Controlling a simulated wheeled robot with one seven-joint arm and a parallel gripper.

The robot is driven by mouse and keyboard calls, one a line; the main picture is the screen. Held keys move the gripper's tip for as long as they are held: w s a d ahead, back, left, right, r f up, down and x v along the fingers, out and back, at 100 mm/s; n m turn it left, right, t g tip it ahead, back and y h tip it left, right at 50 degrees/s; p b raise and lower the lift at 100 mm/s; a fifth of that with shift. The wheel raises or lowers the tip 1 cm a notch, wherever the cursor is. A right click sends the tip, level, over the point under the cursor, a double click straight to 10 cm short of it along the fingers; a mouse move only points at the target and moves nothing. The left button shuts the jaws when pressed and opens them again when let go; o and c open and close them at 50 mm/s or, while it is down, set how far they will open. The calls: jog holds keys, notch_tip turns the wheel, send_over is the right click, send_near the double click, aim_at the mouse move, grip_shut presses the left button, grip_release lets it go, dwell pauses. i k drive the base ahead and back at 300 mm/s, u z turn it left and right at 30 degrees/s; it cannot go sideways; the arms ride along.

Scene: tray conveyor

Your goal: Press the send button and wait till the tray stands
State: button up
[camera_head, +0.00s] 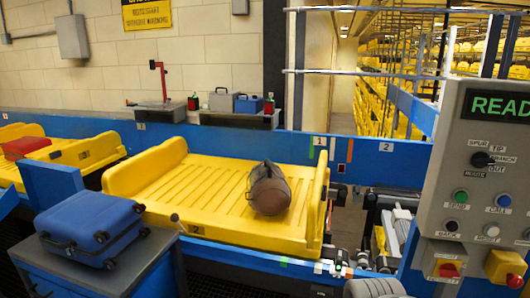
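The send button is the green button (461,196) on the grey control panel (440,180) at the right, with a SEND label below it. A green-lit display (500,105) at the top of the panel shows "READ", cut off by the picture edge. The yellow tray (160,190) sits on the conveyor in the middle and carries a brown rounded bag (269,192). One picture does not show whether the tray moves.
On the panel are a black selector knob (482,160), a blue CALL button (503,200), a black BACK button (452,226) and a white RESET button (491,230). Red knobs (449,270) sit below. A blue suitcase (90,232) lies on a grey stand at the left.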

aim_at(462, 197)
jog(key=z, duration=1.3)
